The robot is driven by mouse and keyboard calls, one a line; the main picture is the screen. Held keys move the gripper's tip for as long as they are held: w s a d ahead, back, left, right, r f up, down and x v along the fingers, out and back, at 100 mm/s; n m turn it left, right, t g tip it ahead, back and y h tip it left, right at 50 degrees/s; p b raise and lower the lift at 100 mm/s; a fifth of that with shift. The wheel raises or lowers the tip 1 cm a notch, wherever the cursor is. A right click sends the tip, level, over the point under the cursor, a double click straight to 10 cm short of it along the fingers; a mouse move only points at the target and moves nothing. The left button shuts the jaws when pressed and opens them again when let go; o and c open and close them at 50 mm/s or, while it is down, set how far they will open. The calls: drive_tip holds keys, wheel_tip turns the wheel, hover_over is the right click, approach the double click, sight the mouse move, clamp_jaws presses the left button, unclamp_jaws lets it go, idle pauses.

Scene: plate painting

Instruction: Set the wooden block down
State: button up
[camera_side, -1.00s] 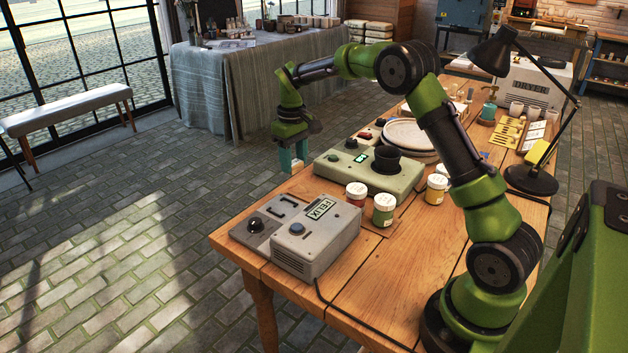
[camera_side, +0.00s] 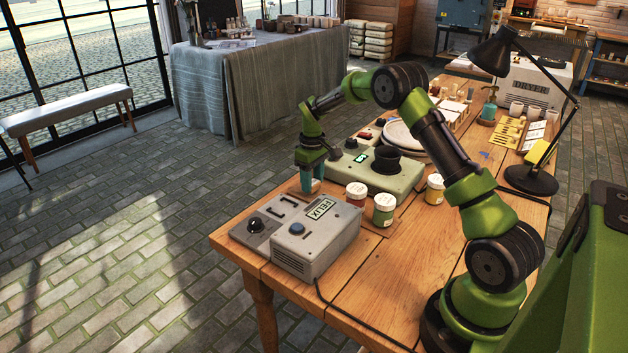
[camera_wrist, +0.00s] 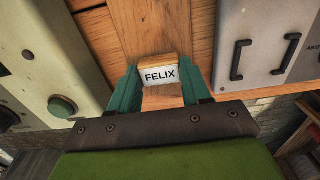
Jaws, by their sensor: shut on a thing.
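The wooden block (camera_wrist: 158,58) is small and pale, with a white label reading FELIX on the side toward the wrist camera. My gripper (camera_wrist: 158,72) is shut on it, one teal finger at each side. In the side view my gripper (camera_side: 310,180) points down over the table strip between the grey FELIX box and the green-grey device. Only a small part of the block shows there, mostly hidden by the fingers. I cannot tell whether its underside touches the wood.
The grey FELIX box (camera_side: 315,250) stands in front of my gripper, and the green-grey device (camera_side: 400,183) with a black cup behind it. Paint jars (camera_side: 384,209) stand to the right. The wooden table (camera_side: 390,265) is bare toward the front right; its left edge is close.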

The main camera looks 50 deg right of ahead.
drive_tip(key=shift+f, duration=0.4)
drive_tip(key=shift+f, duration=0.2)
drive_tip(key=o, duration=1)
drive_tip(key=shift+r, duration=0.2)
